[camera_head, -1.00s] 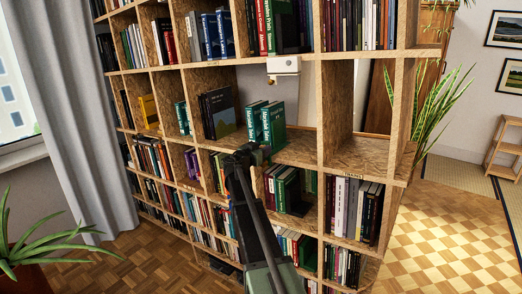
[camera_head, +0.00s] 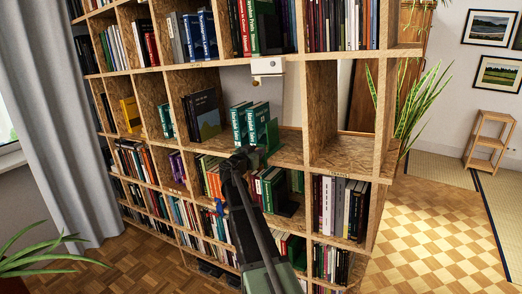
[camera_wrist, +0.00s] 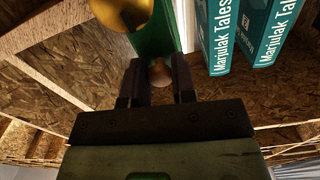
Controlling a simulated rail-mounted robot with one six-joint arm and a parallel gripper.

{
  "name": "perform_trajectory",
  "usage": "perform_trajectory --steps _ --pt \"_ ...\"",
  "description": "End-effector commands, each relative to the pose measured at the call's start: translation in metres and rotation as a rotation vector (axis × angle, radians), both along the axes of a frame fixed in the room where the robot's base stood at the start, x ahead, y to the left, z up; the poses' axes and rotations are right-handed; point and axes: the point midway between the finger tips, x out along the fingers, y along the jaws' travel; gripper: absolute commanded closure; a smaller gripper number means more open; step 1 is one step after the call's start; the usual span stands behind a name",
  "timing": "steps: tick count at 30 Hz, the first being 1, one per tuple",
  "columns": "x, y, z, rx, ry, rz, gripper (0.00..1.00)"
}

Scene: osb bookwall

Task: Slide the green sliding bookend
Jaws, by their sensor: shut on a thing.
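The green sliding bookend (camera_head: 273,140) stands on a middle shelf, just right of two teal books (camera_head: 241,122). In the wrist view the green bookend (camera_wrist: 152,32) is an upright panel, with the teal books (camera_wrist: 245,30) to its right. My gripper (camera_wrist: 158,80) has its two dark fingers on either side of a small round knob (camera_wrist: 159,73) at the bookend's near edge, and is shut on it.
A gold ball (camera_wrist: 121,10) is close beside the bookend in the wrist view. A white box (camera_head: 268,66) hangs under the shelf above. A dark picture book (camera_head: 203,114) stands to the left. The shelf right of the bookend is clear up to an upright divider (camera_head: 320,98).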

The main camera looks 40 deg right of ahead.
Motion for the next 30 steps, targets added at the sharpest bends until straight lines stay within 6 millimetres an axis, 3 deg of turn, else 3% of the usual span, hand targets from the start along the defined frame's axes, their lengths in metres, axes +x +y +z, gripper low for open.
perform_trajectory --steps 9,10,14,23,26,30 --pt "-0.001 0.005 0.001 0.0 -0.001 0.01 1.0" --pt "-0.001 0.005 0.001 0.0 0.0 0.01 0.71" --pt "-0.001 0.005 0.001 0.0 0.0 0.01 0.51" --pt "-0.003 0.008 0.001 0.0 0.0 0.01 0.51" --pt "-0.008 0.021 0.001 0.0 0.0 0.011 0.51" --pt "-0.023 0.053 0.001 0.0 0.0 0.012 0.51"
